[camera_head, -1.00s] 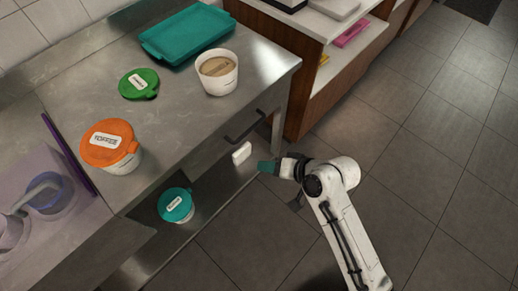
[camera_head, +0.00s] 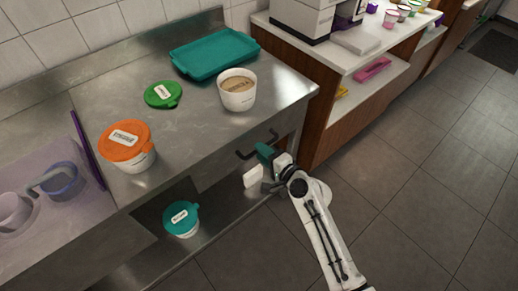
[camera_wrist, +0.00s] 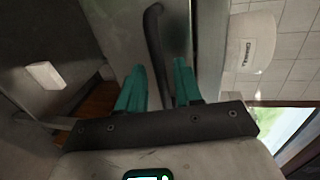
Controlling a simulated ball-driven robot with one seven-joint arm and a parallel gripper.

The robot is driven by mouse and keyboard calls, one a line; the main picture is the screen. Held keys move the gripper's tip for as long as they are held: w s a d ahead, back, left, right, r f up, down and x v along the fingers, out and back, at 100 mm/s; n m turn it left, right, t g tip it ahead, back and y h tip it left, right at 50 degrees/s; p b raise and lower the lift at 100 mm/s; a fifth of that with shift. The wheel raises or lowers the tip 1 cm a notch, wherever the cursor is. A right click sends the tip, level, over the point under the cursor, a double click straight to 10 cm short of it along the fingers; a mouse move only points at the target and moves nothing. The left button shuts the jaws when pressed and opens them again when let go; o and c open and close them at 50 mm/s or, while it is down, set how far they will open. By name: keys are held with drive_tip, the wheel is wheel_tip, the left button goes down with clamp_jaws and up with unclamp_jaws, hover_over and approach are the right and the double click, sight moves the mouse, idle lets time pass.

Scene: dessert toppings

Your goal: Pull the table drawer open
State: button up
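The table drawer's dark bar handle (camera_head: 243,155) sticks out under the right part of the steel tabletop (camera_head: 205,115). The drawer looks shut under the tabletop. My gripper (camera_head: 264,152) has teal fingers and is at the handle, covering part of it in the head view. In the wrist view, the handle (camera_wrist: 153,30) runs down between the two parted fingers of my gripper (camera_wrist: 160,64). The fingers are open, with a gap on both sides of the bar. Whether either finger touches the bar is unclear.
On the tabletop are a white tub (camera_head: 238,95), a green lid (camera_head: 163,95), an orange-lidded tub (camera_head: 127,142) and a teal tray (camera_head: 214,53). A teal-lidded tub (camera_head: 181,219) sits below. Floor at right is clear.

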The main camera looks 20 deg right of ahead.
drive_tip(key=shift+x, duration=1.2)
drive_tip(key=shift+c, duration=0.4)
clamp_jaws()
